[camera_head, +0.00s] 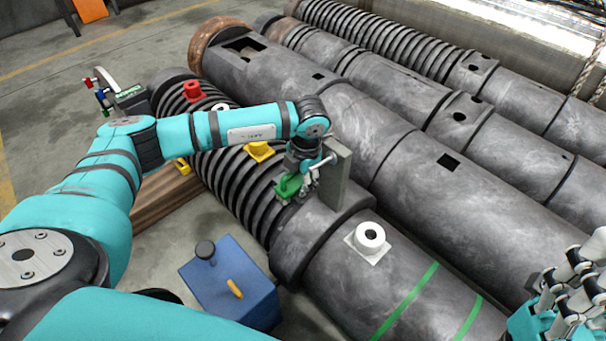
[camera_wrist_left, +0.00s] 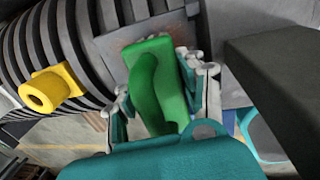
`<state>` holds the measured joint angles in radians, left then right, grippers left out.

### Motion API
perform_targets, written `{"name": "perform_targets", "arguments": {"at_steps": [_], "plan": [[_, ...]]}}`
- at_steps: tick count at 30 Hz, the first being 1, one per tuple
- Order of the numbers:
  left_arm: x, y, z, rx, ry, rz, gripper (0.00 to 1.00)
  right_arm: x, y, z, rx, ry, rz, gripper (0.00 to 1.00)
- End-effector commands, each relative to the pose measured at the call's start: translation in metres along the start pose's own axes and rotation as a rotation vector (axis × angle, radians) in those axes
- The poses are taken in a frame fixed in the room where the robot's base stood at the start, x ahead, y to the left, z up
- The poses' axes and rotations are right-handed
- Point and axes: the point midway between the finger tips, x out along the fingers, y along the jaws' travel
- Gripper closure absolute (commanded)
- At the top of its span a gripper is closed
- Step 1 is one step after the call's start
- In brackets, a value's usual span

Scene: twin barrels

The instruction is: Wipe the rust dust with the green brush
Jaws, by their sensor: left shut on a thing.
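The green brush (camera_head: 288,187) is over the ribbed part of the nearest dark barrel (camera_head: 318,262), beside the barrel's thick collar. My left gripper (camera_head: 301,178) is shut on it. In the left wrist view the green brush (camera_wrist_left: 156,85) sits between the fingers, its curved handle toward the camera. A dull brownish patch (camera_wrist_left: 118,44) shows beside the brush there; I cannot tell whether it is rust dust. Whether the brush touches the barrel is hidden. My right gripper (camera_head: 572,287) is at the lower right, away from the brush; its fingers overlap.
A grey upright plate (camera_head: 337,178) stands close to my left gripper. Yellow (camera_head: 260,151), red (camera_head: 193,90) and white (camera_head: 370,239) fittings stick up along the barrel. A blue box (camera_head: 232,282) stands on the floor. More dark barrels lie behind.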

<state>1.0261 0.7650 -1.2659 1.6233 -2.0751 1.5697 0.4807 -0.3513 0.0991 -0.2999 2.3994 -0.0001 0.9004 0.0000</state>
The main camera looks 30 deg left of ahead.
Motion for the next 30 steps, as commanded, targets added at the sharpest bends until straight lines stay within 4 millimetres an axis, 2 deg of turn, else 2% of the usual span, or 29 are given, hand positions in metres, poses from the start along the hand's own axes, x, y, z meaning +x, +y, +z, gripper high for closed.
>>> {"name": "perform_targets", "arguments": {"at_steps": [1,12,18,23,30], "plan": [[0.004,-0.006,0.003,0.009,0.003,-0.009,0.86,-0.004,0.000,0.001,0.000,0.000,0.000,0.60],[0.001,-0.007,0.040,0.007,-0.008,-0.012,0.86,-0.017,0.000,0.005,0.001,-0.002,-0.001,0.60],[-0.001,-0.007,0.050,0.007,-0.008,-0.012,0.86,-0.013,0.000,0.005,-0.001,0.016,-0.010,0.60],[-0.004,-0.005,0.044,0.006,-0.006,-0.011,0.86,-0.006,0.000,0.003,-0.001,0.020,-0.011,0.60],[-0.004,-0.005,0.020,0.008,0.002,-0.011,0.86,0.004,0.000,-0.002,0.000,0.013,-0.003,0.60]]}}
